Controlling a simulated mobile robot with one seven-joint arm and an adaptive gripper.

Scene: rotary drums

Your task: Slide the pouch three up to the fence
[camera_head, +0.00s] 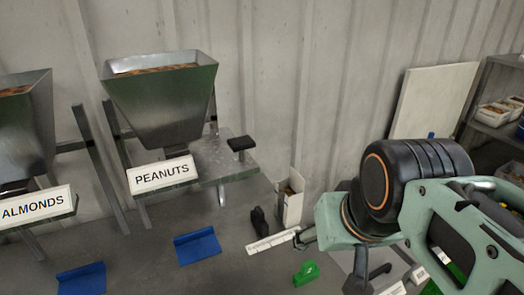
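I cannot pick out a pouch marked three or a fence for certain. A long white strip with faint dark marks (272,241) lies on the grey surface at the lower middle. My green and black arm fills the right side and hides much of the surface there. The end of my arm points down at the lower middle right. A small dark finger-like part of my gripper (304,238) shows close to the strip's right end; I cannot tell whether they touch. The rest of my gripper is hidden or unclear.
Steel hoppers labelled PEANUTS (162,100) and ALMONDS (24,125) stand left. Blue pieces (198,246), a green piece (307,273), a small black object (259,221) and an open white carton (290,198) are below. A shelf with tubs (495,112) stands right.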

